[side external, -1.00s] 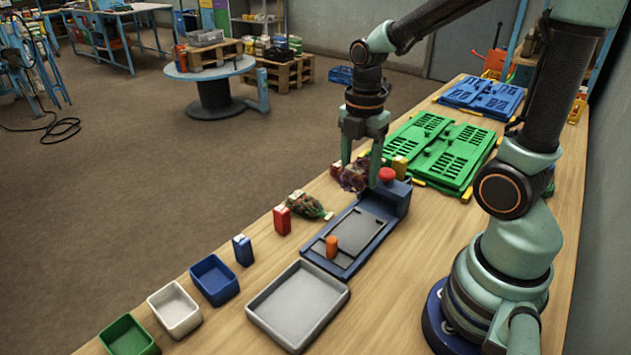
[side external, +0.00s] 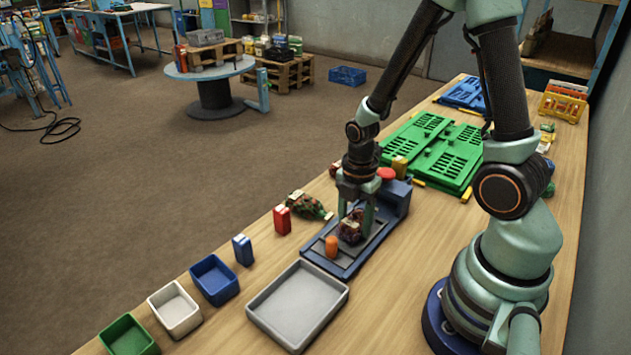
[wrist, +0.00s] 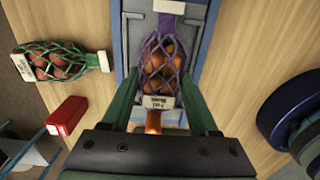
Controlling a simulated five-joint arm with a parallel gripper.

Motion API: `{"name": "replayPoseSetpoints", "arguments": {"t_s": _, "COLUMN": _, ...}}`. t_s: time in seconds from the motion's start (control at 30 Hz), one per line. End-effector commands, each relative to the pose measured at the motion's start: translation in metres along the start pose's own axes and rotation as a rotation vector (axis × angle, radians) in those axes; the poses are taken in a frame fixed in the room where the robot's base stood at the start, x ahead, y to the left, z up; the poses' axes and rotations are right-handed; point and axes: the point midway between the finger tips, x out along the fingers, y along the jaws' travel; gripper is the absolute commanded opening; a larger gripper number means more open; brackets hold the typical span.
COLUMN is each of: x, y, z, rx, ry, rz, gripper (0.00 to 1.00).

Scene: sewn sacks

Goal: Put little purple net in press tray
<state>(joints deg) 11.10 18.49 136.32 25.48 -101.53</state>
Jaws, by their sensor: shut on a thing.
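The little purple net (side external: 349,231), full of orange-brown balls and with white labels at its ends, is between the fingers of my gripper (side external: 355,224). In the wrist view the purple net (wrist: 158,62) lies lengthwise between the two green fingers (wrist: 160,88), which are shut on it. The press tray (side external: 345,268) is a blue frame with a grey bed, directly under the net. The net is low over the bed; I cannot tell whether it touches. An orange cylinder (side external: 332,246) stands on the bed's near end, close to the net.
A green net (side external: 309,206) of balls and a red box (side external: 282,220) lie left of the press. A red button (side external: 386,174) tops its far end. An empty grey tray (side external: 298,303) and small blue (side external: 214,279), white and green bins stand nearer. Green crates (side external: 437,150) lie beyond.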

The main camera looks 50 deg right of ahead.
Motion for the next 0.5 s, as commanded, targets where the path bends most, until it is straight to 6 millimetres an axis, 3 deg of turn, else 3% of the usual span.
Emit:
{"name": "replayPoseSetpoints", "arguments": {"t_s": 0.37, "x": 0.0031, "y": 0.0006, "z": 0.0001, "rx": 0.000, "ry": 0.000, "rz": 0.001, "gripper": 0.00}}
{"name": "replayPoseSetpoints", "arguments": {"t_s": 0.4, "x": 0.0039, "y": 0.0004, "z": 0.0001, "rx": 0.000, "ry": 0.000, "rz": 0.001, "gripper": 0.64}}
{"name": "replayPoseSetpoints", "arguments": {"t_s": 0.47, "x": 0.0035, "y": 0.0005, "z": 0.0001, "rx": 0.000, "ry": 0.000, "rz": 0.001, "gripper": 0.87}}
{"name": "replayPoseSetpoints", "arguments": {"t_s": 0.5, "x": 0.0034, "y": 0.0004, "z": 0.0001, "rx": 0.000, "ry": 0.000, "rz": 0.001, "gripper": 0.91}}
